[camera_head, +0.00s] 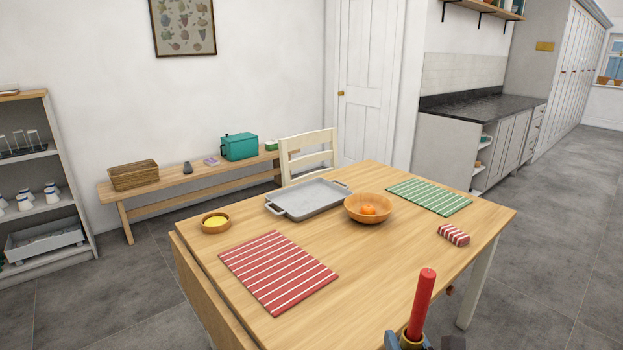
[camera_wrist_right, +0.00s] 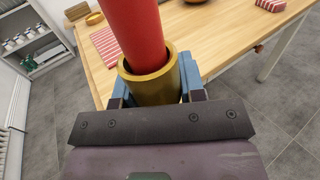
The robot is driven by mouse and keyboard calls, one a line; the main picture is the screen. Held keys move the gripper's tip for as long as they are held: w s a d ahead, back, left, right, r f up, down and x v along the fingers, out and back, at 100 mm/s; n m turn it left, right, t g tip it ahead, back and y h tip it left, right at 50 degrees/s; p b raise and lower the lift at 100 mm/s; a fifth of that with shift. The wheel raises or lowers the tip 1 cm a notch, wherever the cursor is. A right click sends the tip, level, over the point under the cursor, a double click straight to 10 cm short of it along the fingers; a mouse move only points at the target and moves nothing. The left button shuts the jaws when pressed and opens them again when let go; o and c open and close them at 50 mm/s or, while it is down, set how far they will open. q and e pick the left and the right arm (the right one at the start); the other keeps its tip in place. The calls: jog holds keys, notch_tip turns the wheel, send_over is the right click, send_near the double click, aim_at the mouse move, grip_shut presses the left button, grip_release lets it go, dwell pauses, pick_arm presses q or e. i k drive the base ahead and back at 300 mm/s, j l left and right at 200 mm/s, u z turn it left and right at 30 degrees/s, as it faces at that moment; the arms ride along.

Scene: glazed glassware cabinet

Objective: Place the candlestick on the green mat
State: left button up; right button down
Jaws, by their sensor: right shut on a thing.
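The candlestick (camera_wrist_right: 152,82) is a brass holder with a red candle (camera_head: 422,303) standing in it. My right gripper (camera_head: 408,341) is shut on the brass holder at the bottom of the head view, at the near edge of the table. The wrist view shows the blue fingers on either side of the brass cup; its lower part is hidden. The candle stands close to upright. The green striped mat (camera_head: 429,197) lies flat and bare at the table's far right, well beyond the gripper. My left gripper is not in view.
The wooden table (camera_head: 362,270) also holds a red striped mat (camera_head: 278,271), a grey tray (camera_head: 307,198), a wooden bowl (camera_head: 368,208) with orange fruit, a small yellow-filled bowl (camera_head: 215,222) and a folded red striped cloth (camera_head: 453,235). A chair (camera_head: 308,146) stands behind.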

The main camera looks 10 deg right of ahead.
aim_at(436, 201)
jog(key=l+u, duration=0.15)
jog(key=l, duration=0.4)
jog(key=l+u, duration=0.3)
jog(key=l, duration=0.8)
jog(key=i+l+u, duration=0.15)
jog(key=l, duration=0.4)
jog(key=l+u, duration=0.15)
jog(key=l, duration=0.4)
jog(key=i+l+u, duration=0.15)
jog(key=l, duration=0.45)
jog(key=l+u, duration=0.15)
jog(key=l, duration=0.4)
jog(key=i+l+u, duration=0.1)
jog(key=l, duration=0.45)
